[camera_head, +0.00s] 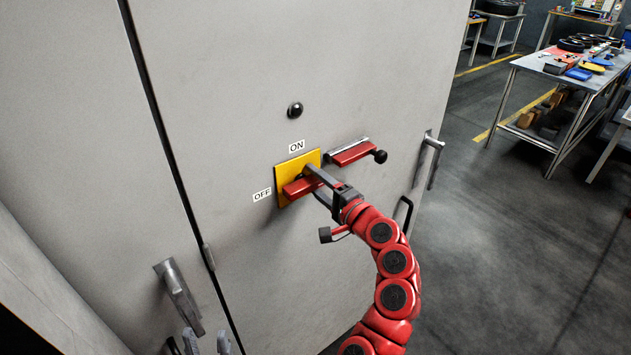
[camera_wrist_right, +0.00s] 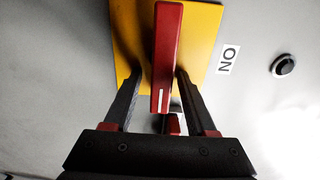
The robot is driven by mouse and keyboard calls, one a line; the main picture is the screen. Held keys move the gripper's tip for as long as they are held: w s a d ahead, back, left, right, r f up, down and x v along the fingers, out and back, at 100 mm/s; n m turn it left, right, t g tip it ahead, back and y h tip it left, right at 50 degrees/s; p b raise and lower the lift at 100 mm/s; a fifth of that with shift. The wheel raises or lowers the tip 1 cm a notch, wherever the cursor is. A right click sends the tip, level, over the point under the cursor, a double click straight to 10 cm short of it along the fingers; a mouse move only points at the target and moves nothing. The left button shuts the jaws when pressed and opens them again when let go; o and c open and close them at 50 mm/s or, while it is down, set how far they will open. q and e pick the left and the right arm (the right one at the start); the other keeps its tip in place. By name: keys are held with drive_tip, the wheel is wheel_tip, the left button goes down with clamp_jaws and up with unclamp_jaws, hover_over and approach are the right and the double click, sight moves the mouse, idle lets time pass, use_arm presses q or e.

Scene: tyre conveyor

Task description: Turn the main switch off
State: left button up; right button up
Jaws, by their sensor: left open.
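The main switch has a yellow plate (camera_head: 285,172) with a red handle (camera_head: 298,187) on the grey cabinet. The handle lies roughly sideways, its left end toward the OFF label (camera_head: 262,195); the ON label (camera_head: 297,147) is above the plate. My right gripper (camera_head: 312,180) is at the switch. In the right wrist view its fingers (camera_wrist_right: 157,80) stand apart on both sides of the red handle (camera_wrist_right: 167,50), with a gap at the left finger. The handle has a white line on its lower end there.
A second red lever with a black knob (camera_head: 355,153) is right of the switch. A black round button (camera_head: 295,110) is above. Cabinet handles are at left (camera_head: 178,290) and right (camera_head: 428,160). A workbench (camera_head: 570,72) with parts stands at back right; floor between is clear.

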drive_tip(key=shift+s, duration=0.1)
drive_tip(key=shift+s+d, duration=0.2)
drive_tip(key=shift+s, duration=0.05)
drive_tip(key=p+v, duration=0.1)
drive_tip(key=v, duration=1.5)
drive_tip(key=shift+s+d+p, duration=0.2)
drive_tip(key=shift+s+p, duration=0.05)
drive_tip(key=shift+p, duration=0.05)
